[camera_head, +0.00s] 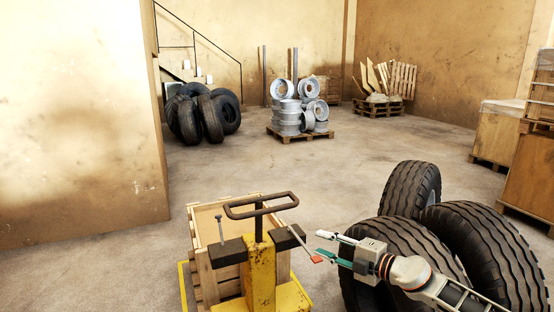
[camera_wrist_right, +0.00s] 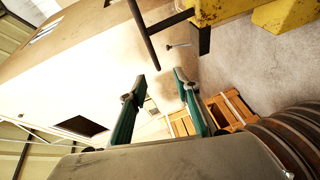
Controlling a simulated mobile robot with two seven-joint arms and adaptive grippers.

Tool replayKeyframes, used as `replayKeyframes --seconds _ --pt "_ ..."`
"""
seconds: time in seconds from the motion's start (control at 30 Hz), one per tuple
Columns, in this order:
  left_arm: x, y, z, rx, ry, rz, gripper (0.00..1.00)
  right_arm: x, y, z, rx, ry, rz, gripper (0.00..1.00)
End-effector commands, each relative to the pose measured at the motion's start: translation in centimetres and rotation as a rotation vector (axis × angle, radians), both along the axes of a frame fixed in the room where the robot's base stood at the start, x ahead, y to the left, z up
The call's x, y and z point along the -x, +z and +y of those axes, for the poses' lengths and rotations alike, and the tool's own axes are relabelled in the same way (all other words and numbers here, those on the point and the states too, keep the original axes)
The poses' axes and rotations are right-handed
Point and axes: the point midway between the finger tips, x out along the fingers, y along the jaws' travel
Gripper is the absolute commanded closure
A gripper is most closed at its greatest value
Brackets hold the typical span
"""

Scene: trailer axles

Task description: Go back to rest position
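My right gripper (camera_head: 320,243) reaches in from the right, to the right of the yellow cart (camera_head: 260,275) and in front of the large tires. Its two green-edged fingers are apart, with nothing between them. In the right wrist view the fingers (camera_wrist_right: 160,80) also stand apart and empty. A thin rod with a red end (camera_head: 316,259) slants from the cart's right dark block (camera_head: 289,238) to just below the fingers; I cannot tell whether it touches them. My left gripper is not in view.
Large tires (camera_head: 410,190) stand close around my right arm. A wooden crate (camera_head: 205,222) stands behind the cart, and a bolt-like piece (camera_head: 220,230) stands on the left dark block (camera_head: 229,252). Pallets of rims (camera_head: 290,115) and a tire pile (camera_head: 205,115) are far back. The middle floor is clear.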

Motion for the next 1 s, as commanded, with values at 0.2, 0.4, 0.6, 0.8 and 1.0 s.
replayKeyframes --seconds 0.2,0.4,0.6,0.8,1.0 --pt "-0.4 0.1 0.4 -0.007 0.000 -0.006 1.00 3.8 -3.3 3.1 -0.165 -0.025 0.081 0.68" --pt "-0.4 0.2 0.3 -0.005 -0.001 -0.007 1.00 8.4 -7.1 5.0 -0.362 -0.106 0.204 0.68" --pt "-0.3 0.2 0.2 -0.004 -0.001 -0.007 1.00 13.8 -11.8 4.7 -0.563 -0.258 0.369 0.68" --pt "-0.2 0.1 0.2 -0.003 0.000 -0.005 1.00 19.9 -17.2 2.3 -0.717 -0.455 0.553 0.68" --pt "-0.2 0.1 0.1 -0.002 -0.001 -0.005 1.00 27.6 -23.0 -1.2 -0.820 -0.676 0.745 0.68"
